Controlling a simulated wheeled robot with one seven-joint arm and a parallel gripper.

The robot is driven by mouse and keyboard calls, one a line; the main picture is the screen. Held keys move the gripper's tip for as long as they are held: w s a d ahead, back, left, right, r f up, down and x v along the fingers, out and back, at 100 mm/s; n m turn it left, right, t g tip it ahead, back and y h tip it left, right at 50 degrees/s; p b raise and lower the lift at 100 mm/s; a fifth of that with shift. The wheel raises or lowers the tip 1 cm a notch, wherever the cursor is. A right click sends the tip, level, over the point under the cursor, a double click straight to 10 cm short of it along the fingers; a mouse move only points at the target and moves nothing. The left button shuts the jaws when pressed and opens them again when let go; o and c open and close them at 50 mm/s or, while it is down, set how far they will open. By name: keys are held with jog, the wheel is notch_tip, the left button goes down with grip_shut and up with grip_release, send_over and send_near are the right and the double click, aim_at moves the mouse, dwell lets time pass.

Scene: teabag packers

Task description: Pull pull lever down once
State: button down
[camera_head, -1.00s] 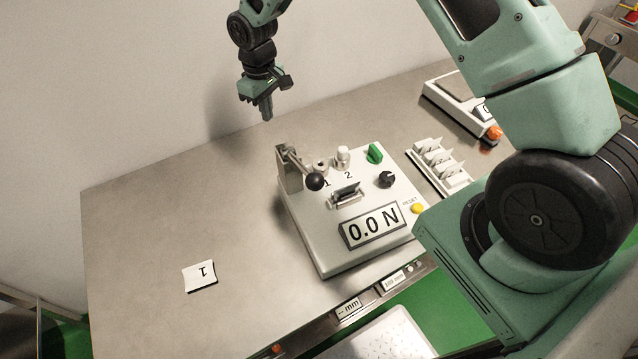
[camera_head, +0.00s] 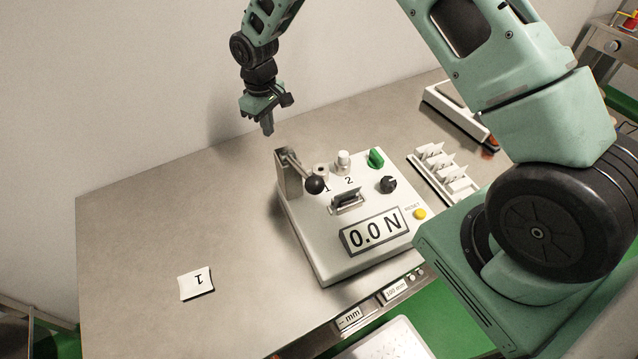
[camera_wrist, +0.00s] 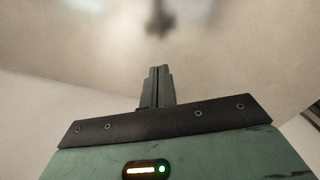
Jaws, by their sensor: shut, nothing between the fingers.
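The pull lever (camera_head: 303,172) is a metal arm with a black ball knob at its end. It juts from a metal post on the left of a white tester box (camera_head: 312,239) whose display reads 0.0 N. The knob points toward the front of the box. My gripper (camera_head: 268,133) points down above the table, behind and a little left of the lever, apart from it. Its fingers are shut and empty; in the wrist view the fingers (camera_wrist: 157,88) are together. The lever cannot be made out in the wrist view.
A white tag marked 1 (camera_head: 197,283) lies on the left of the metal table (camera_head: 140,235). A holder with several teabags (camera_head: 440,172) and a white scale-like device (camera_head: 452,107) stand right of the tester. My arm covers the right side. The table's left half is mostly clear.

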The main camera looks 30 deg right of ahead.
notch_tip(320, 180, up, 13)
jog(key=p, duration=0.8)
dwell(0.5)
dwell(0.5)
jog(key=s+a+r+b, duration=0.1)
jog(key=s+a+r, duration=0.2)
jog(key=s, duration=0.3)
jog(key=s+a+r+n+b, duration=0.1)
jog(key=s+a+r, duration=0.2)
jog(key=s, duration=0.4)
jog(key=s+a+r+b, duration=0.1)
jog(key=s+a+r, duration=0.2)
jog(key=s, duration=0.3)
jog(key=s+d+b, duration=0.2)
jog(key=s, duration=1.6)
jog(key=shift+d+n+y, duration=0.3)
jog(key=shift+d+n, duration=0.05)
jog(key=shift+n, duration=0.05)
jog(key=shift+r, duration=0.15)
